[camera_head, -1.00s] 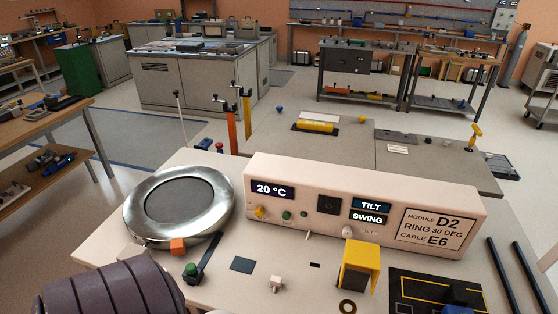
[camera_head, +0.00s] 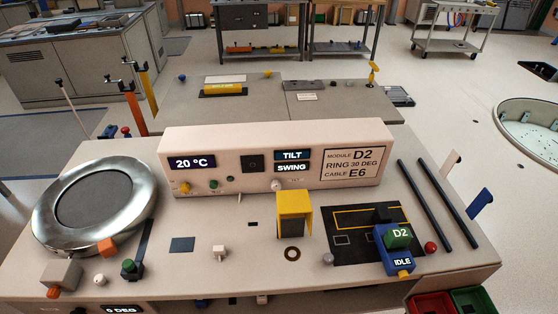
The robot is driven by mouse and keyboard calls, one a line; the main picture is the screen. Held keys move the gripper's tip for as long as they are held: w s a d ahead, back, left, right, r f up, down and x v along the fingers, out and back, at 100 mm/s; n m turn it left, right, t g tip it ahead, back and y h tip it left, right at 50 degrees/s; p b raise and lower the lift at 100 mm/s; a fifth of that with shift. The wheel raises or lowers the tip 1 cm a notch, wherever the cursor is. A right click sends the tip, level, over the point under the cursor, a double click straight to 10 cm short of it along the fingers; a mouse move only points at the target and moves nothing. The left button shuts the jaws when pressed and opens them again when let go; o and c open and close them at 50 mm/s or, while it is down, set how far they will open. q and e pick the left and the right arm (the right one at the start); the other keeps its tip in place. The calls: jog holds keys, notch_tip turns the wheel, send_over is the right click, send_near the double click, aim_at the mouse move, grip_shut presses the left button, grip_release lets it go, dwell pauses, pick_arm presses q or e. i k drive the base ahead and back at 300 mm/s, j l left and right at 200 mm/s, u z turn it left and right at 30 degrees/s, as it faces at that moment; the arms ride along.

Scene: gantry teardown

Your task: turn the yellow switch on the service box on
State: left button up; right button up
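The service box (camera_head: 225,142) is a long pale box at the back of the pale bench top, with a 20 °C display (camera_head: 192,162), TILT and SWING labels and a D2 module plate (camera_head: 352,164) on its front. A small yellow switch (camera_head: 184,188) is low on the front, at the left below the display. Its exact lever position is too small to tell. A green knob (camera_head: 213,184) sits right of it. Neither of my grippers shows in this view.
A round metal ring (camera_head: 140,205) lies at the left of the bench. A yellow bracket (camera_head: 294,203), a blue IDLE unit (camera_head: 391,262) and two dark rods (camera_head: 424,200) are to the right. Red (camera_head: 431,303) and green bins stand below the right edge.

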aim_at(185, 188)
jog(key=k+j+z, duration=0.3)
jog(key=j, duration=0.15)
jog(key=k+j+z, duration=0.15)
jog(key=j+z, duration=0.15)
jog(key=k+j+z, duration=0.25)
jog(key=j, duration=0.2)
